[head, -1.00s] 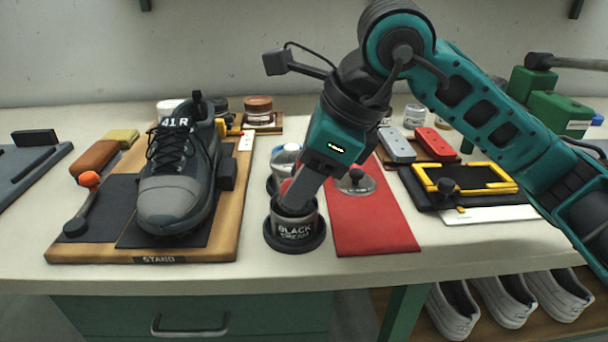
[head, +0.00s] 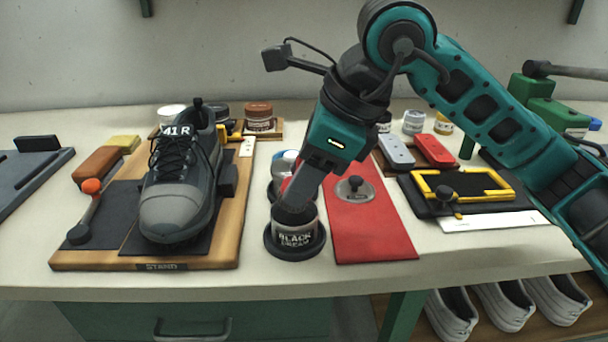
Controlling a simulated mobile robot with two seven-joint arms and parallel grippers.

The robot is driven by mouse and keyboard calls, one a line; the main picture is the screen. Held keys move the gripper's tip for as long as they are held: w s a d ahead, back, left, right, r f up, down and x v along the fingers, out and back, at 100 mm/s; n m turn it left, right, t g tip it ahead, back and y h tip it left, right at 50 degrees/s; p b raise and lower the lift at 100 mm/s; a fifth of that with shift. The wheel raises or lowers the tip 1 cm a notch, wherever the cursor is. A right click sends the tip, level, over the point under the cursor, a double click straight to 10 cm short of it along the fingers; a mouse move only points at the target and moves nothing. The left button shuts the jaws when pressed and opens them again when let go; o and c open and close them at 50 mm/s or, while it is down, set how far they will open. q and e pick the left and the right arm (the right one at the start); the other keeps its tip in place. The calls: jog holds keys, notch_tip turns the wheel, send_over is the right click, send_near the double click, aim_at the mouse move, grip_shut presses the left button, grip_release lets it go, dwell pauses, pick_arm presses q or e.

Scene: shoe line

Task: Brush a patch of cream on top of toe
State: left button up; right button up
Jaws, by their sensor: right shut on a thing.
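A dark grey shoe (head: 183,185) marked 41 R stands on the wooden stand board (head: 240,210), with its lighter grey toe (head: 171,212) facing me. The toe looks bare. A jar labelled BLACK CREAM (head: 294,237) sits in a round black holder to the right of the board. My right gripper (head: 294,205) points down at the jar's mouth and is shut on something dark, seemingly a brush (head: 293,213). Its lower end is in or at the jar's opening, and the gripper hides much of it. My left gripper is not in view.
A red mat (head: 375,225) with a round metal lid (head: 355,189) lies right of the jar. An orange-knobbed lever (head: 91,187) stands at the board's left. A yellow-framed tray (head: 458,186) is at the right. Jars and brushes stand behind.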

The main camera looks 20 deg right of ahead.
jog(key=shift+r+p, duration=1.6)
jog(key=shift+r, duration=1)
jog(key=shift+d, duration=0.1)
